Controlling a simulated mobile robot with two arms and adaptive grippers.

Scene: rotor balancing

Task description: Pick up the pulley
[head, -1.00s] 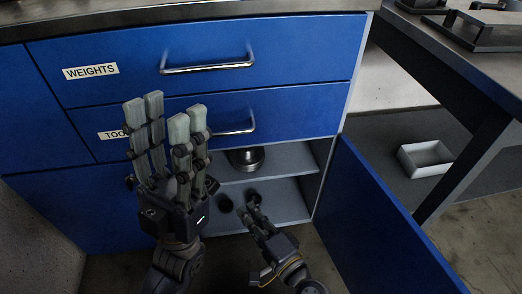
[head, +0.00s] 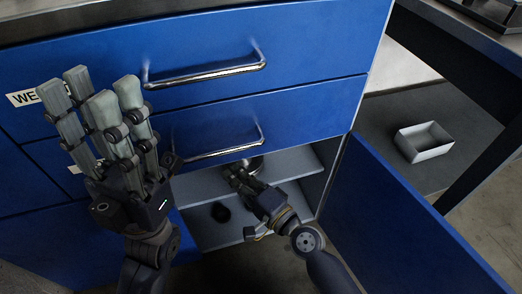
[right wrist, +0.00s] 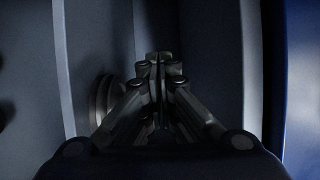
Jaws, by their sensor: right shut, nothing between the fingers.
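The pulley, a round grey metal piece (head: 254,164), stands on the upper shelf inside the open cabinet, partly hidden by my right gripper and the drawer above. In the right wrist view a stepped round edge (right wrist: 102,100), apparently the pulley, shows just left of the fingers. My right gripper (head: 234,174) is at the shelf, in front of and beside the pulley. Its fingers are together and empty in the right wrist view (right wrist: 160,60). My left gripper (head: 92,92) is raised before the drawers, its finger pairs apart and empty.
The blue cabinet door (head: 395,225) stands open to the right. Closed drawers with metal handles (head: 208,74) are above the opening. A white open box (head: 424,151) sits under the table at right.

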